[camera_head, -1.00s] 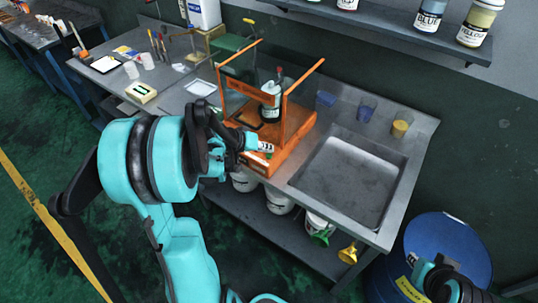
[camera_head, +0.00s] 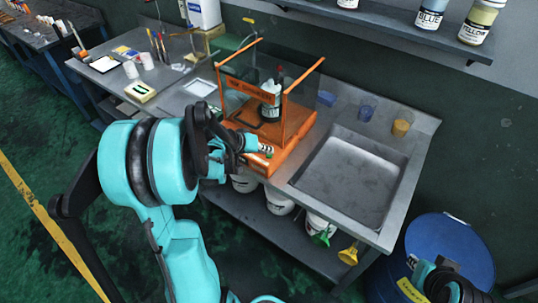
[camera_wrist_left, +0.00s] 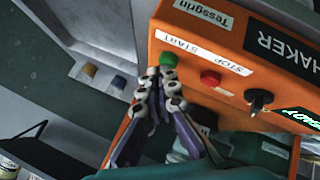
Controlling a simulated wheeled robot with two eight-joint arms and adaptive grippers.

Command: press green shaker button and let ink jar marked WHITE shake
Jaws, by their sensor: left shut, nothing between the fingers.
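The orange shaker (camera_head: 291,150) stands on the metal bench, with a white-labelled jar (camera_head: 270,110) inside its frame; the label's word is too small to read. In the left wrist view, the shaker's panel (camera_wrist_left: 222,55) has a green button (camera_wrist_left: 169,59) beside the START label and a red button (camera_wrist_left: 210,78) by STOP. My left gripper (camera_wrist_left: 160,80) is shut and empty, its fingertips right at the green button's lower edge; I cannot tell whether they press it. It also shows at the shaker's front (camera_head: 264,149). My right gripper (camera_head: 445,285) is at the bottom right, its fingers unclear.
A sink (camera_head: 345,180) lies right of the shaker, with small cups (camera_head: 400,129) behind it. White buckets (camera_head: 280,202) stand on the lower shelf. A blue drum (camera_head: 452,245) is at the right. A black knob (camera_wrist_left: 259,98) and a green-lit display (camera_wrist_left: 300,119) share the panel.

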